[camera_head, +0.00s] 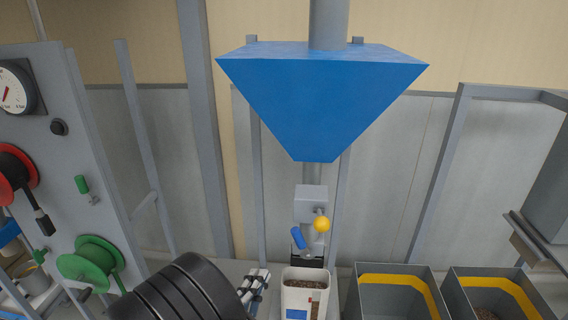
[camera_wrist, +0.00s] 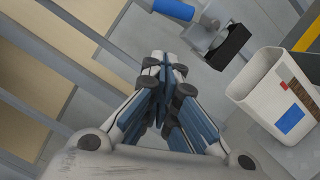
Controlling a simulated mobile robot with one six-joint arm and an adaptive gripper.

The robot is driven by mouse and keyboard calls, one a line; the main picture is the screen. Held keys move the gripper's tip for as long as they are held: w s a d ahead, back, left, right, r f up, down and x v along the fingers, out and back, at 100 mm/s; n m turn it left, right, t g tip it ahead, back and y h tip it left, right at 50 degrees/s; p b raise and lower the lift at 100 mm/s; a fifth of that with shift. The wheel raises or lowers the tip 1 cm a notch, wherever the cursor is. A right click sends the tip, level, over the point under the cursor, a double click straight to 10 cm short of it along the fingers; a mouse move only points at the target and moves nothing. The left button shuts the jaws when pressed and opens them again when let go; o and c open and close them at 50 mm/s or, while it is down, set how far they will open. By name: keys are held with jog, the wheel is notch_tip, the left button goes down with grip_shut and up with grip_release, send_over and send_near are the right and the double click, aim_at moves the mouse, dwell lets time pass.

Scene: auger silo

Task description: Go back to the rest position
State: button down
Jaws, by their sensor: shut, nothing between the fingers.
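My gripper (camera_head: 262,274) shows low in the head view, left of the white container, with my dark arm link beside it. In the wrist view my gripper (camera_wrist: 165,62) has its fingers together with nothing between them. It is apart from the white container (camera_head: 305,297) and the blue handle (camera_head: 298,238). The white container also shows at the right of the wrist view (camera_wrist: 262,92), with a blue patch on its side. The blue handle also shows at the top of the wrist view (camera_wrist: 172,9).
A blue hopper (camera_head: 320,95) hangs above a grey outlet box (camera_head: 311,203) with a yellow ball (camera_head: 321,224). Two grey bins with yellow bands (camera_head: 398,283) stand at the right. A grey panel with a gauge (camera_head: 15,92) and red and green reels (camera_head: 92,262) stands at the left.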

jog(key=d+r+m+g+h, duration=0.3)
jog(key=d+r, duration=0.1)
jog(key=d, duration=0.3)
jog(key=d+r+m+g+h, duration=0.3)
jog(key=d+h, duration=0.1)
jog(key=d, duration=0.3)
jog(key=s+d+r+m+g, duration=0.3)
jog(key=s+d+m+g, duration=0.45)
jog(key=d, duration=0.55)
jog(key=s+d+m+g+y, duration=0.3)
jog(key=s+y, duration=0.4)
jog(key=s, duration=0.6)
jog(key=s+a+r+m+t+y, duration=0.2)
jog(key=s+a+r+t+y, duration=0.1)
jog(key=a+r+y, duration=0.1)
jog(key=a+y, duration=0.1)
jog(key=a, duration=0.1)
jog(key=shift+s+a+m+y, duration=0.15)
jog(key=shift+a+m+y, duration=0.15)
jog(key=shift+a+m, duration=0.05)
